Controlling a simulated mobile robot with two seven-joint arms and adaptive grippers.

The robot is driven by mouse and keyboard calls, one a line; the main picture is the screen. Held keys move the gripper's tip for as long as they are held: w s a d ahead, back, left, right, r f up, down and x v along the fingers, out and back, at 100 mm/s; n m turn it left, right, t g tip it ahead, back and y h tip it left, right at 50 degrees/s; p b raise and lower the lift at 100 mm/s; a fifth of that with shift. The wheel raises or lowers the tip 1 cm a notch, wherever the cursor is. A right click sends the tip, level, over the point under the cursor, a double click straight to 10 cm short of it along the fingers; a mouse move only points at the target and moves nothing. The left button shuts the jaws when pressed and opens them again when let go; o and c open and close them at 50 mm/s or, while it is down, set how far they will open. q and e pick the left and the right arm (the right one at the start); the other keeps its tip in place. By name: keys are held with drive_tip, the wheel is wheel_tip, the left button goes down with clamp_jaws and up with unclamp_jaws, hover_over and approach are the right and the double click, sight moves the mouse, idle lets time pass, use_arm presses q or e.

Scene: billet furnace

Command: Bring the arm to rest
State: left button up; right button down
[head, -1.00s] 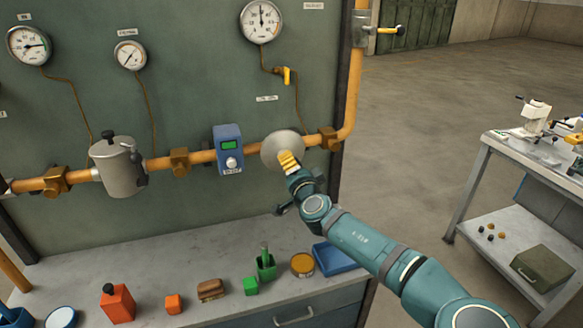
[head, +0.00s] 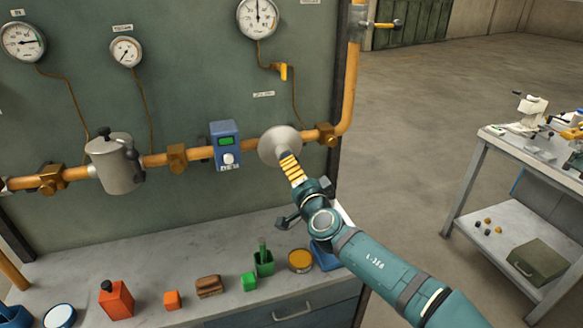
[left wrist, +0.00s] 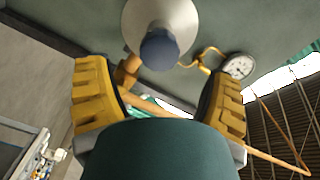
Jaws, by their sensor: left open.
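My left gripper (head: 288,158) has yellow ribbed fingers and is at the pale round disc (head: 272,146) on the orange pipe. Its teal arm comes in from the lower right. In the left wrist view, the gripper (left wrist: 160,70) is open, with its two fingers well apart. The disc (left wrist: 150,15) and its dark blue knob (left wrist: 160,50) show beyond and between the fingertips. The knob appears clear of both fingers. In the head view the fingers overlap the disc and hide the knob. My right gripper is in neither view.
A blue box with a green screen (head: 226,142) and a grey canister (head: 112,165) sit along the pipe (head: 205,156). Below, the bench (head: 215,302) holds several small objects, including a green cup (head: 263,264) and a round tin (head: 301,260). A side table (head: 535,150) stands at right; floor between is clear.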

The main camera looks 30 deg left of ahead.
use_arm(q)
drive_tip(key=shift+s+d, duration=0.45)
drive_tip(key=s+a+f+n+g+h, duration=0.1)
drive_tip(key=s+a+f+g, duration=0.2)
drive_tip(key=f, duration=0.6)
drive_tip(key=s+a+f+g+h, duration=0.2)
drive_tip(key=s+f, duration=0.3)
drive_tip(key=f, duration=0.3)
drive_tip(key=s+a+f+n+g+h, duration=0.1)
drive_tip(key=s+a+f+g, duration=0.2)
drive_tip(key=f, duration=0.6)
drive_tip(key=s+d+f+g+h, duration=0.25)
drive_tip(key=s+d+f, duration=0.25)
drive_tip(key=s+f, duration=0.25)
drive_tip(key=s+d+f+n+g+h, duration=0.1)
drive_tip(key=s+d+f+h, duration=0.15)
drive_tip(key=d, duration=0.25)
drive_tip(key=s+d+f+n+h, duration=0.1)
drive_tip(key=s+d+f+h, duration=0.1)
drive_tip(key=d+f+h, duration=0.3)
drive_tip(key=w+d+r+t+h, duration=0.1)
drive_tip(key=d+r, duration=0.3)
drive_tip(key=d, duration=0.3)
drive_tip(key=w+d+r+h, duration=0.1)
drive_tip(key=d+r+h, duration=0.1)
drive_tip(key=d, duration=0.5)
drive_tip(key=shift+w+r+n+t+h, duration=0.3)
drive_tip(key=shift+w+r+t, duration=0.1)
drive_tip(key=shift+r, duration=0.45)
